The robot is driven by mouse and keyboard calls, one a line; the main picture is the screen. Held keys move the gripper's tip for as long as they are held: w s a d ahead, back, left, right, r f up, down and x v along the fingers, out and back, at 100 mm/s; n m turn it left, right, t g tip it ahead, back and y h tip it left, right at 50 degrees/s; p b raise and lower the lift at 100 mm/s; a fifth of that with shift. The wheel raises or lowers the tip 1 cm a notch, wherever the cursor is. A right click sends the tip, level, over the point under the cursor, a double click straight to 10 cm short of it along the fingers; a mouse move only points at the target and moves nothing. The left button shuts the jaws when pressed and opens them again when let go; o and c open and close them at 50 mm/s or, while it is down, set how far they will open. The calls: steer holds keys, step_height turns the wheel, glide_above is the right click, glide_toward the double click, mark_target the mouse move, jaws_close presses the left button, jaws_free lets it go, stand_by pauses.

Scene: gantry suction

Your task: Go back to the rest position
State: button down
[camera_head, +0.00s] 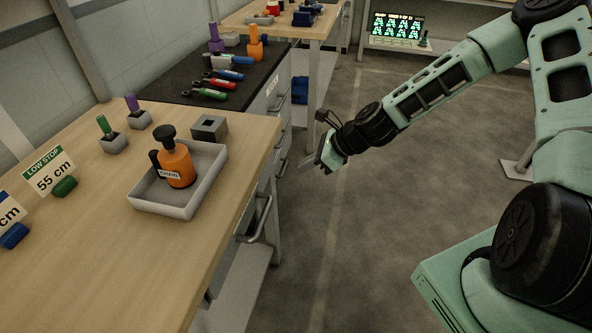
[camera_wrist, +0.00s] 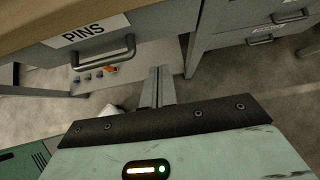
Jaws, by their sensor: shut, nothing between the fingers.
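My gripper (camera_head: 308,162) hangs in the open aisle to the right of the wooden bench (camera_head: 85,240), clear of its edge. In the wrist view its two fingers (camera_wrist: 158,88) lie together, shut with nothing between them. They point toward the drawers and the lower shelf, apart from both. My arm reaches in from the right of the head view and is bent at the elbow.
A grey tray (camera_head: 163,207) on the bench holds an orange bottle-shaped thing (camera_head: 177,166) labelled CHAIN. A drawer marked PINS (camera_wrist: 85,40) has a protruding handle (camera_wrist: 104,56). A dark-topped bench (camera_head: 185,85) carries several tools. The floor (camera_head: 375,220) beside the benches is clear.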

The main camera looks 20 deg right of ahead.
steer(key=s+a+r+n+g+h, duration=0.1)
steer(key=s+a+r+n+g, duration=0.25)
steer(key=s+n, duration=0.4)
steer(key=s+a+r+n+g+h, duration=0.25)
steer(key=s+a+n, duration=0.3)
steer(key=n, duration=0.35)
steer(key=s+a+r+n+h, duration=0.1)
steer(key=s+r+n+h, duration=0.2)
steer(key=s+r+n, duration=1)
steer(key=s+n, duration=0.3)
steer(key=shift+a+t, duration=0.2)
steer(key=shift+t, duration=0.2)
steer(key=shift+s, duration=0.1)
